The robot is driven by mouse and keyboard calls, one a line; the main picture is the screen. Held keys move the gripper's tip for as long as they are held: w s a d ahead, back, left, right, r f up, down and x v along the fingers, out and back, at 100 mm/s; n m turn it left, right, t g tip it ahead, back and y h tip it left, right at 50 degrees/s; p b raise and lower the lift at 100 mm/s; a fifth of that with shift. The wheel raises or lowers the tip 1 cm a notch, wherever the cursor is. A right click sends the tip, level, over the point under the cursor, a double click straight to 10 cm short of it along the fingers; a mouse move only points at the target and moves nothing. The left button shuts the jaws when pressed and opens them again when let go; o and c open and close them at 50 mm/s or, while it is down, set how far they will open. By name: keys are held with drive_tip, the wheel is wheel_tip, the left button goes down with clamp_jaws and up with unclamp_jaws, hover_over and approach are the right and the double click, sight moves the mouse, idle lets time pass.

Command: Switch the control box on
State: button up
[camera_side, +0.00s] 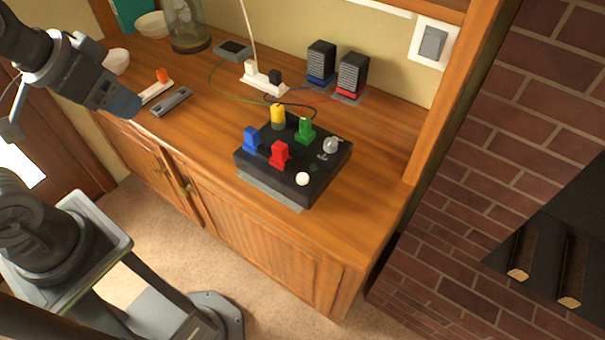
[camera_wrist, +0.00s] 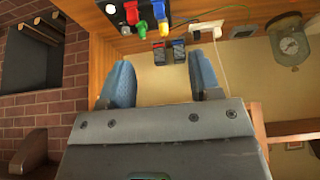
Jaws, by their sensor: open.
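The control box (camera_side: 318,177) is a black box on the wooden cabinet top in the side view. It carries blue (camera_side: 251,138), red (camera_side: 280,154), yellow (camera_side: 278,117) and green (camera_side: 305,130) pieces, a white round knob (camera_side: 302,179) and a small grey lever-like part (camera_side: 330,146). In the wrist view the box (camera_wrist: 155,8) shows upside down at the top edge, partly cut off. My gripper (camera_wrist: 161,85) shows two blue fingers spread apart with nothing between them. In the side view my gripper (camera_side: 124,106) is at the left, well away from the box.
Two small black units (camera_side: 321,62) (camera_side: 353,74) stand behind the box, with wires. A grey bar (camera_side: 171,102) lies nearer my gripper. A wall switch (camera_side: 433,43) is at right.

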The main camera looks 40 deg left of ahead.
clamp_jaws()
idle(0.3)
idle(1.2)
